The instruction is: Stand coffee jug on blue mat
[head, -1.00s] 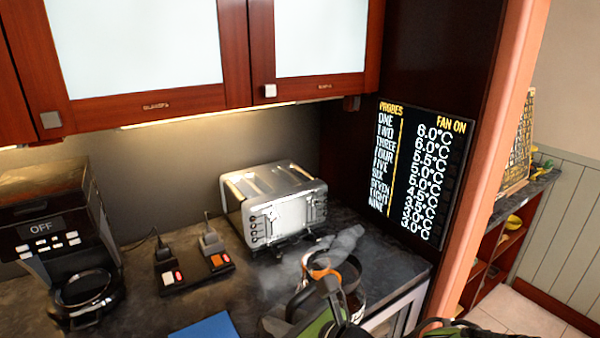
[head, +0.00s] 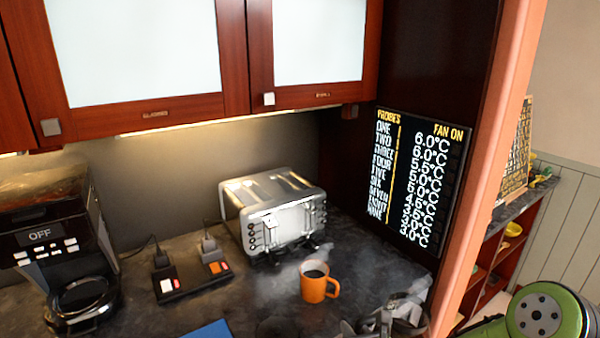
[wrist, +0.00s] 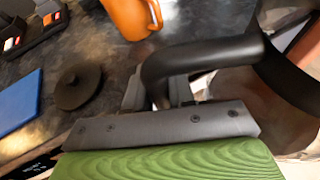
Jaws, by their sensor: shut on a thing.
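In the wrist view my gripper (wrist: 165,97) is shut on the black handle of the coffee jug (wrist: 200,57). The jug's clear body fills the right edge there and is partly cut off. In the head view the gripper and jug show only in part, low at the picture's bottom edge, right of the orange mug. The blue mat (head: 207,330) is at the bottom edge of the head view, left of my gripper. It also lies at the left in the wrist view (wrist: 18,100). Its top looks bare where it shows.
An orange mug (head: 314,287) stands on the counter near the jug. A dark round lid-like disc (wrist: 80,88) lies between mat and gripper. A toaster (head: 275,215), a black switch block (head: 192,282) and a coffee machine (head: 60,250) stand behind and left. Cabinets (head: 140,60) hang above.

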